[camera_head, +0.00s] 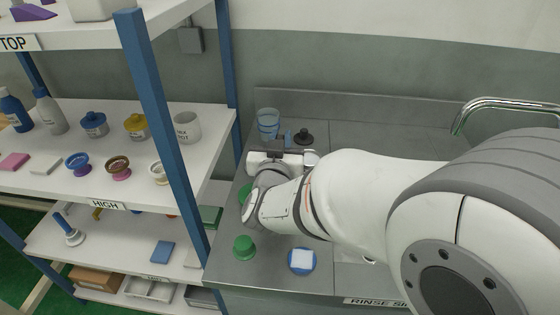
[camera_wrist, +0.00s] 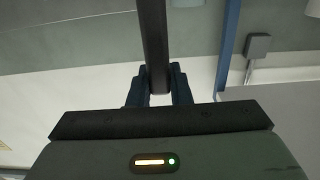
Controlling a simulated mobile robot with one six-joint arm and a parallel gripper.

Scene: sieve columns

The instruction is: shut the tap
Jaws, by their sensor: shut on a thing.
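The tap's curved metal spout (camera_head: 500,104) rises at the right of the counter in the head view. Its base and any handle are hidden behind my arm, and I see no water running from its tip. My gripper (camera_wrist: 159,84) is shut on a dark bar (camera_wrist: 153,35) in the wrist view; the bar runs from between the fingers to the top edge. I cannot tell what the bar belongs to. In the head view my gripper is over the counter's left part, well left of the spout, and its fingers are small and hard to make out.
The grey counter (camera_head: 330,278) holds a blue-tinted glass (camera_head: 268,122), a dark knobbed item (camera_head: 304,138), a green item (camera_head: 244,247) and a blue dish (camera_head: 301,262) with a white block. A shelf rack with a blue post (camera_head: 160,120) stands close on the left, loaded with jars and bottles.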

